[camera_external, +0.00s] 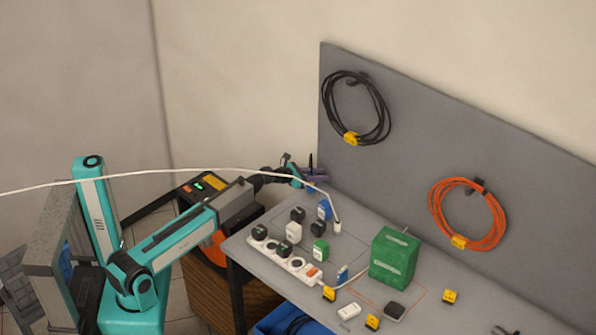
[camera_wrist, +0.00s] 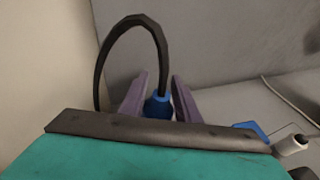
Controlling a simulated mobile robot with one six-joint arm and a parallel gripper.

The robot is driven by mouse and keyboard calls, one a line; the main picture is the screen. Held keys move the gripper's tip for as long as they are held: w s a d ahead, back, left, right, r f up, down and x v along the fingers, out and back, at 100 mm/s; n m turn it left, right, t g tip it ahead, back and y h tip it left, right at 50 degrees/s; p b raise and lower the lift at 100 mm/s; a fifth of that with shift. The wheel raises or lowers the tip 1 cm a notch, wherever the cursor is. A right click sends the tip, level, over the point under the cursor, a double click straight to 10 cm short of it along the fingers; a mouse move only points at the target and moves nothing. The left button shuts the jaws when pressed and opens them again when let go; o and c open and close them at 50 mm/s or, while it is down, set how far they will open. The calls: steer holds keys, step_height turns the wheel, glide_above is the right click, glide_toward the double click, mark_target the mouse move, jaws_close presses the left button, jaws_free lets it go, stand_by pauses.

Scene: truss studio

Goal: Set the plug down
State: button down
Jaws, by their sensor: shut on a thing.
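My gripper (camera_external: 314,176) is at the end of the outstretched arm, above the back left part of the grey table (camera_external: 262,222). In the wrist view its purple fingers (camera_wrist: 160,92) are shut on a blue plug (camera_wrist: 157,107). A black cable (camera_wrist: 122,30) loops up from behind the plug and over to the left. In the external view a small blue part of the held plug (camera_external: 311,187) shows below the fingers. The plug appears to be clear of the tabletop; its lower part is hidden in the wrist view.
A white power strip (camera_external: 297,266) with black plugs lies at the table's front left. Blue (camera_external: 324,210), white (camera_external: 292,231) and green (camera_external: 320,250) plugs stand nearby. A green box (camera_external: 394,257) is farther right. A grey board (camera_external: 405,130) with hanging cables rises behind.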

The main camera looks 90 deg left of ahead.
steer(key=s+d+r+b, duration=0.1)
steer(key=s+d+r, duration=0.1)
steer(key=s+d, duration=0.8)
steer(key=shift+s, duration=1.25)
steer(key=shift+r, duration=0.15)
step_height(320, 180, up, 18)
steer(key=r, duration=0.1)
steer(key=w+d+m+h, duration=0.9)
steer(key=w+d+h, duration=0.2)
steer(key=w+d, duration=1.8)
step_height(320, 180, down, 6)
steer(key=shift+p, duration=0.3)
steer(key=shift+s, duration=0.1)
step_height(320, 180, down, 14)
steer(key=shift+r, duration=0.25)
